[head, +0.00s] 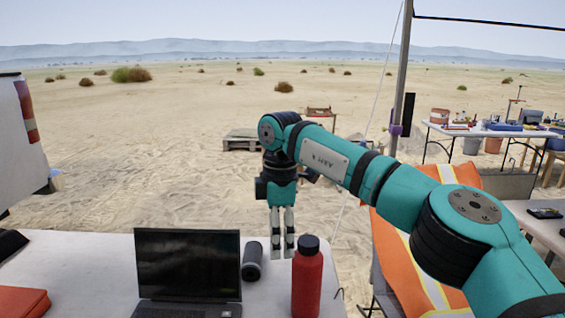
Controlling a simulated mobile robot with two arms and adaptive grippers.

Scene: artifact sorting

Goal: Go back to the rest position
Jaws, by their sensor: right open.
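My right arm reaches in from the lower right and bends down at the wrist. My right gripper (283,246) points straight down at the far edge of the white table (90,262), its two light fingers a little apart with nothing between them. It is behind the red bottle and to the right of the dark cylinder, apart from both as far as I can tell. My left gripper is not in view.
An open laptop (188,264), a dark cylinder (252,262) and a red bottle (307,280) stand on the table. An orange item (22,302) lies at left. An orange-draped chair (395,262) is under my arm. Open sand lies beyond.

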